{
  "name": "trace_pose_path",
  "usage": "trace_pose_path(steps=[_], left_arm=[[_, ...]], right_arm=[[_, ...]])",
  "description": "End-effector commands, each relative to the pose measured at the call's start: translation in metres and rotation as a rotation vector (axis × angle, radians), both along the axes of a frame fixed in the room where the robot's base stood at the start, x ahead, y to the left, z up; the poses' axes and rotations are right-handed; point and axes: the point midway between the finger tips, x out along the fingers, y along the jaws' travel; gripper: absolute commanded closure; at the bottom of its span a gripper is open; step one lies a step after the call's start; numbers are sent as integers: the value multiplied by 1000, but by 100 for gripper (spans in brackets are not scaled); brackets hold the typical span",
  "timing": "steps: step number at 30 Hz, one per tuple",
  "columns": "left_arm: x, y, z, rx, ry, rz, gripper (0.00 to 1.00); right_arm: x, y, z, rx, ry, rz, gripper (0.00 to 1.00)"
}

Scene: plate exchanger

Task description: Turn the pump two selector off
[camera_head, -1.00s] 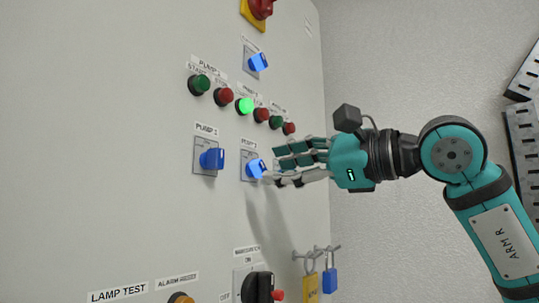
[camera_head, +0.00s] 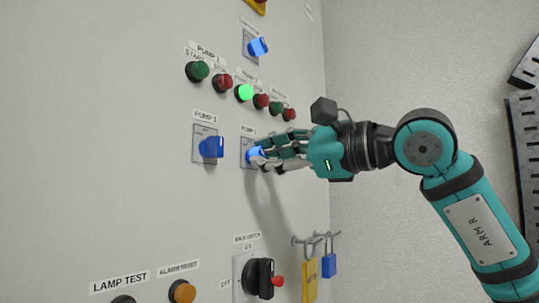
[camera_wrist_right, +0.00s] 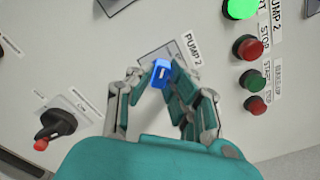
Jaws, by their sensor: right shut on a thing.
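The pump two selector (camera_head: 256,152) is a blue knob on a small grey plate, below its label on the cabinet panel. In the right wrist view the blue knob (camera_wrist_right: 160,73) sits between my fingertips, beside the PUMP 2 label. My right gripper (camera_head: 265,155) reaches in from the right and its fingers are closed around the knob. The fingers partly hide the knob in the head view, and the position marks on its plate cannot be read. My left gripper is not in view.
The pump one selector (camera_head: 211,147) is just left. A row of push buttons, including a lit green one (camera_head: 244,93), runs above. A black main switch (camera_head: 258,278) and hanging padlocks (camera_head: 310,280) are below. Free room lies right of the cabinet.

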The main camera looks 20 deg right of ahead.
Motion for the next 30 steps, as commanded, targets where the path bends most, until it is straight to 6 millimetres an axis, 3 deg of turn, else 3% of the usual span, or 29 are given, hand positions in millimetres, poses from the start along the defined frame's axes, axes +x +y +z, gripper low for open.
trace_pose_path(steps=[11,30], left_arm=[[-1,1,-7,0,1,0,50],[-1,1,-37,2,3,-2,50]], right_arm=[[0,0,-1,63,46,0,100],[-1,0,-1,455,352,1,100]])
